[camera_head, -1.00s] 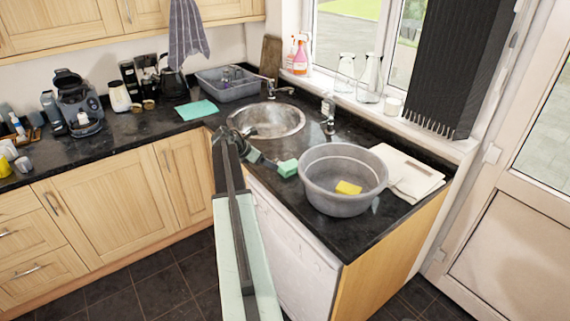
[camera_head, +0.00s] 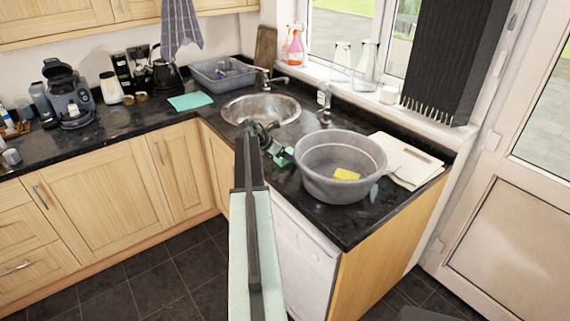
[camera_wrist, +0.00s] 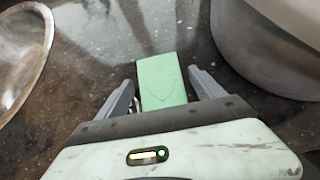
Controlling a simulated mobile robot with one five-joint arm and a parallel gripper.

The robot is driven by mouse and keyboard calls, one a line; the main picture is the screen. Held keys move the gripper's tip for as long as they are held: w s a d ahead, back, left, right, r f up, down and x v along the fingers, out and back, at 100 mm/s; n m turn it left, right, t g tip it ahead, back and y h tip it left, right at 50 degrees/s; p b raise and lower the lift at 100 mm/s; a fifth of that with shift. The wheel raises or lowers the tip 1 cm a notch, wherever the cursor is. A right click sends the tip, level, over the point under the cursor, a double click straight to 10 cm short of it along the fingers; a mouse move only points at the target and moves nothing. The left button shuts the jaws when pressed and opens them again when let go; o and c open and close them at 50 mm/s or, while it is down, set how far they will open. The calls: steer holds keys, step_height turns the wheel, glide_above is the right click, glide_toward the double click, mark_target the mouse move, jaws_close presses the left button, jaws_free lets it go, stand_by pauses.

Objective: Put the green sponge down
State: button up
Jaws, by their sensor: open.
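The green sponge (camera_wrist: 161,80) lies on the dark granite counter between my gripper's two open fingers in the wrist view. Small gaps show between the sponge and both fingers. My gripper (camera_wrist: 160,88) is open around it. In the head view my gripper (camera_head: 281,154) is at the counter, between the sink and the grey basin, and the sponge (camera_head: 288,152) shows only in part there.
A grey round basin (camera_head: 322,184) with a yellow sponge (camera_head: 346,174) inside stands close on the right. The metal sink (camera_head: 240,109) is behind on the left. Pale boards (camera_head: 405,160) lie right of the basin. The counter's front edge is near.

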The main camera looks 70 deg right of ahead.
steer(key=shift+c, duration=0.6)
steer(key=c, duration=1.4)
step_height(320, 180, up, 10)
steer(key=p, duration=1)
steer(key=shift+r, duration=0.15)
steer(key=shift+c, duration=0.2)
